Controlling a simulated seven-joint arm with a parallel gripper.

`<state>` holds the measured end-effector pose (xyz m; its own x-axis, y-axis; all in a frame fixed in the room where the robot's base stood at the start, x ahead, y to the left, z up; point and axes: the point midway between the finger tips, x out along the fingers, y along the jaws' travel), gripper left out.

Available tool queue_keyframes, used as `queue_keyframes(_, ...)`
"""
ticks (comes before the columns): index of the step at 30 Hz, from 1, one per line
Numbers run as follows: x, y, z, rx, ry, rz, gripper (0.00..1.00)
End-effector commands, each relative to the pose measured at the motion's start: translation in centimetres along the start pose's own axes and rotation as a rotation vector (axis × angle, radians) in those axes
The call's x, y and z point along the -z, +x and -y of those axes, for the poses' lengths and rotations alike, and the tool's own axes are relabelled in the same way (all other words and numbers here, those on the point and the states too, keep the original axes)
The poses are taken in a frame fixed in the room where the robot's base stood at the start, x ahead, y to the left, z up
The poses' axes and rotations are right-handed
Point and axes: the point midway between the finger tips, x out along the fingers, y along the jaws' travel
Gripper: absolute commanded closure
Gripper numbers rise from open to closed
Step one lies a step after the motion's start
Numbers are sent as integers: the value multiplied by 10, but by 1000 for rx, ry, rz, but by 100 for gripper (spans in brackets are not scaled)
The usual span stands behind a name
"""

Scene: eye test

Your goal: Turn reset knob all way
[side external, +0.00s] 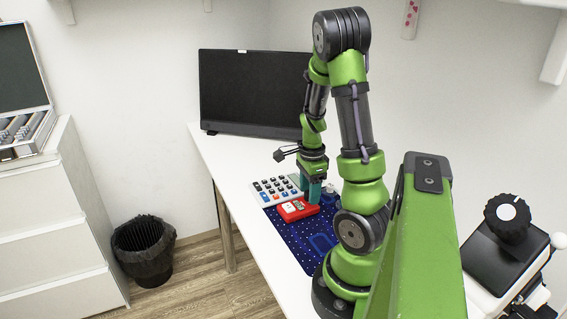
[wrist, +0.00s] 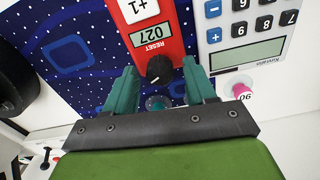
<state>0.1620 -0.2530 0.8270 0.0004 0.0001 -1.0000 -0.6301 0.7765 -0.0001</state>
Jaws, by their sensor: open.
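A red counter (wrist: 150,38) shows a display reading 027, a white +1 button and the word RESET. Its black reset knob (wrist: 159,69) sits at the end below the display. In the wrist view my gripper (wrist: 160,80) is open, with one teal finger on each side of the knob and gaps between. In the side view the red counter (side external: 296,210) lies on a blue patterned mat (side external: 300,238). There my gripper (side external: 313,196) points down at the counter's far end. I cannot make out the reset knob in that view.
A calculator (side external: 270,190) lies beside the counter, close to my gripper; a pink-ended item (wrist: 243,91) is near it in the wrist view. A black monitor (side external: 250,92) stands behind. A machine with a big black knob (side external: 507,218) stands at the right.

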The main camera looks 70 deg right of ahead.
Motion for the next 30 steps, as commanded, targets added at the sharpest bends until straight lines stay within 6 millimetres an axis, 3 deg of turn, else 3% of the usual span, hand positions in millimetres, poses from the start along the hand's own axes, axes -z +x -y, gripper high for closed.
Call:
queue_keyframes(16, 0, -44, 0, 3, 0, 1, 45)
queue_keyframes(30, 0, -51, 0, 0, -5, 0, 45)
